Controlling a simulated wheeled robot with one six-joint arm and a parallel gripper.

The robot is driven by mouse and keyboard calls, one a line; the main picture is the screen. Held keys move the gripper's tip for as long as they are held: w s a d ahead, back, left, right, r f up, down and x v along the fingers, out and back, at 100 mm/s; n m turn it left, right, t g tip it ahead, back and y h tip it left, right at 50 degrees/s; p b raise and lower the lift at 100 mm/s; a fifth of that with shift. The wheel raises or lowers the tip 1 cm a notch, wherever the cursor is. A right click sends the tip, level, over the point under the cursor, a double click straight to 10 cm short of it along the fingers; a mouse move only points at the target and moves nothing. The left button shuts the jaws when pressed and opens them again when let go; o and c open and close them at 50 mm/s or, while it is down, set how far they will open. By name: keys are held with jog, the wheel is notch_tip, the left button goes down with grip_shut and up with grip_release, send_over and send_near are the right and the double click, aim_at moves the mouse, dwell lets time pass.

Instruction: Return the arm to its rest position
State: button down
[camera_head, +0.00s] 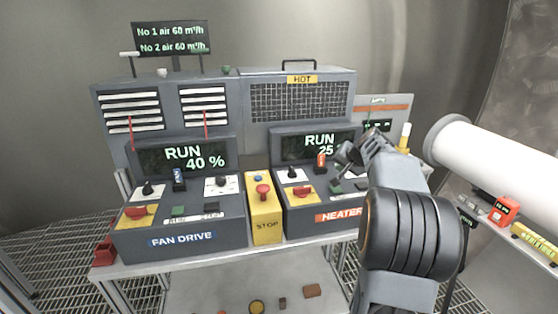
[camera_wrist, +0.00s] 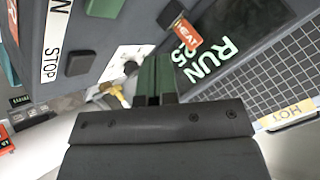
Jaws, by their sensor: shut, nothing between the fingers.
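My gripper (camera_head: 346,156) is in front of the right side of the heater panel (camera_head: 290,216), with my arm reaching in from the lower right. In the wrist view the green fingers of my gripper (camera_wrist: 154,78) are together with nothing held. They point at the heater panel, close to its face; whether they touch it I cannot tell. A red HEAT tag (camera_wrist: 184,32) and the screen reading RUN 25 (camera_wrist: 205,60) lie just past the fingers. My arm hides the panel's right end in the head view.
The fan drive panel (camera_head: 180,222) reads RUN 40 %. A yellow STOP box (camera_head: 264,222) stands between the panels. A large white pipe (camera_head: 490,165) and a shelf with an orange device (camera_head: 504,210) are at the right. Small items lie on the lower shelf (camera_head: 210,290).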

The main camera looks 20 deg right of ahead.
jog(key=shift+g, duration=0.7)
jog(key=f, duration=0.1)
jog(key=s+f, duration=0.2)
jog(key=shift+a+f, duration=0.35)
jog(key=shift+g+y, duration=0.3)
jog(key=shift+g, duration=0.3)
jog(key=shift+s+a+f, duration=1.05)
jog(key=shift+s+f, duration=0.15)
jog(key=shift+s, duration=0.05)
jog(key=shift+n+g, duration=0.6)
jog(key=shift+n, duration=0.1)
jog(key=s+a, duration=0.1)
jog(key=a, duration=0.1)
jog(key=s+a+f, duration=0.1)
jog(key=s+a, duration=0.1)
jog(key=shift+f, duration=0.2)
jog(key=s+a+f+n+g, duration=0.1)
jog(key=s+a+n, duration=0.7)
jog(key=s+a, duration=0.9)
jog(key=shift+s+a+f, duration=0.15)
jog(key=shift+a+f, duration=0.25)
jog(key=shift+a, duration=1.4)
